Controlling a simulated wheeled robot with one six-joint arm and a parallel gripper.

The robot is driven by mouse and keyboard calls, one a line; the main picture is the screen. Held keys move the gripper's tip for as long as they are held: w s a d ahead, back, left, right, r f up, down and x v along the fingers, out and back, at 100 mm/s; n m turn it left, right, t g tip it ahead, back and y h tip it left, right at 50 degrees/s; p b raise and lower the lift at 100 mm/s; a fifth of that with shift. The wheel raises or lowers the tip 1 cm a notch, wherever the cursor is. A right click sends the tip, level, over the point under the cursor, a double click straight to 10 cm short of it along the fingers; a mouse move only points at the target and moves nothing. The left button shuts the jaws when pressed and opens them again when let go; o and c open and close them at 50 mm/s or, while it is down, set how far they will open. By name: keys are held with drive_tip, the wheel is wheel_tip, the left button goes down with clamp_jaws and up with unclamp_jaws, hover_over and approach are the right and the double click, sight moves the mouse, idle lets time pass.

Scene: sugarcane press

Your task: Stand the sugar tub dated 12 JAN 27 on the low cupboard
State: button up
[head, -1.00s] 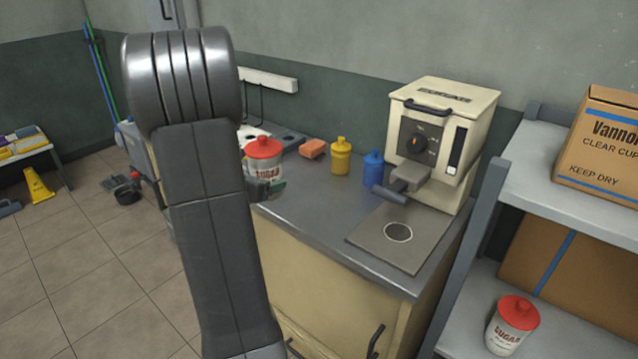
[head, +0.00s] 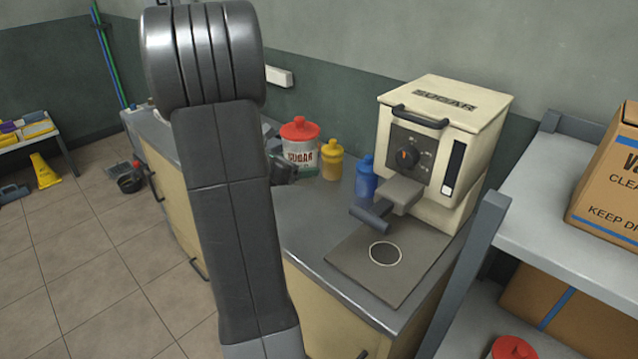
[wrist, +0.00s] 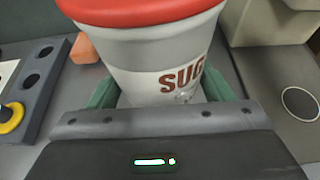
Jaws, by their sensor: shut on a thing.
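A white sugar tub with a red lid (head: 300,143) is over the grey top of the cream-fronted cupboard (head: 335,215), left of the yellow bottle. My gripper (head: 284,167) is shut on this tub, partly hidden behind my arm. In the wrist view the tub (wrist: 165,60) is upright between the green finger pads, with part of the word SUGAR showing. No date is readable on it. I cannot tell whether its base touches the top. A second red-lidded tub (head: 513,348) on the lower shelf at right is cut off by the frame edge.
A yellow bottle (head: 332,160) and a blue bottle (head: 366,177) stand right of the held tub, before the cream SUGAR machine (head: 440,140). An orange block (wrist: 84,48) and a grey holed rack (wrist: 38,80) lie at left. The cupboard's front middle is clear.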

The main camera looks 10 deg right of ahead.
drive_tip(key=shift+w+d+f, duration=0.15)
drive_tip(key=shift+d+f, duration=0.05)
drive_tip(key=shift+f, duration=0.1)
wheel_tip(320, 180, down, 9)
drive_tip(key=shift+f+b, duration=0.1)
drive_tip(key=shift+b, duration=0.65)
drive_tip(key=shift+a+f, duration=0.1)
drive_tip(key=shift+f, duration=0.05)
drive_tip(key=o, duration=1.4)
drive_tip(key=shift+c, duration=0.2)
drive_tip(key=shift+r, duration=0.2)
drive_tip(key=v, duration=1.2)
drive_tip(key=shift+f+p, duration=0.1)
drive_tip(key=shift+p, duration=0.3)
